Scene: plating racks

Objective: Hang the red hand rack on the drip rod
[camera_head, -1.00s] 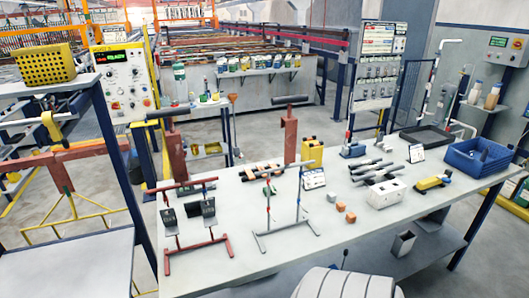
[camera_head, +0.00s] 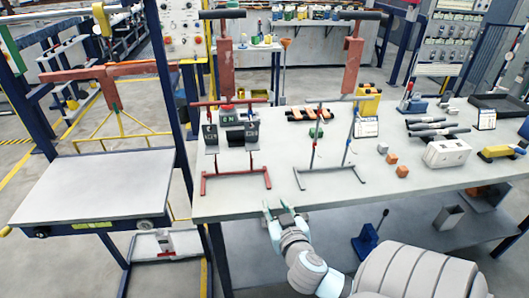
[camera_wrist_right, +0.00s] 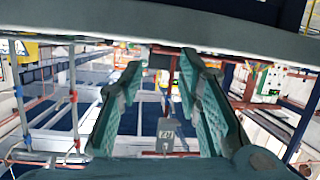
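The red hand rack (camera_head: 236,179) stands upright on the near left part of the grey table (camera_head: 290,205). It has a red top bar, thin posts, red feet, and dark blocks hanging from it. A similar grey rack (camera_head: 331,178) stands to its right. My right gripper (camera_head: 276,207) is open and empty at the table's near edge, in front of the red rack and apart from it. In the right wrist view its two green-padded fingers (camera_wrist_right: 160,105) are spread wide. Dark horizontal rods (camera_head: 222,14) top red posts behind the racks; I cannot tell which is the drip rod. My left gripper is out of view.
A lower bare table (camera_head: 95,185) is at left, with a gap before the main table. A yellow stand carries a red beam (camera_head: 105,72).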

